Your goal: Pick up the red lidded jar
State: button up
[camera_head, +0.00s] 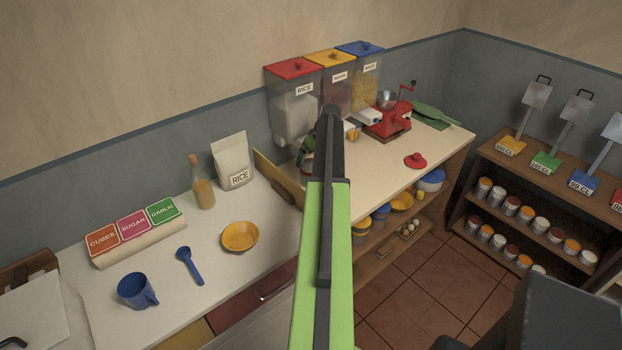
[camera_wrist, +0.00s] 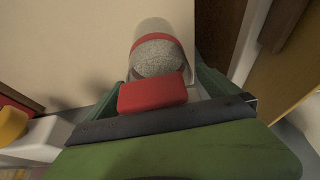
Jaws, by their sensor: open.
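The red jar (camera_wrist: 157,52) shows in the wrist view as a clear body with a red band and grey grainy contents. A red block (camera_wrist: 152,93), perhaps part of its lid, sits at its near side. My gripper (camera_wrist: 163,82) is open, with one green finger on each side of the jar. I cannot tell whether either finger touches it. In the head view my gripper (camera_head: 307,150) is at the counter by the rice dispenser, and my arm hides most of the jar.
A wooden board (camera_head: 277,180) stands just left of my gripper. The dispensers (camera_head: 295,112) stand behind, and a red grinder (camera_head: 388,122) is to the right. A loose red lid (camera_head: 415,161) lies on the clear right part of the counter (camera_head: 375,168). A rice bag (camera_head: 232,163) stands left.

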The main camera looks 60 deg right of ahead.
jog(key=shift+r, duration=0.1)
jog(key=c, duration=2.1)
jog(key=shift+o, duration=0.2)
jog(key=shift+r, duration=0.1)
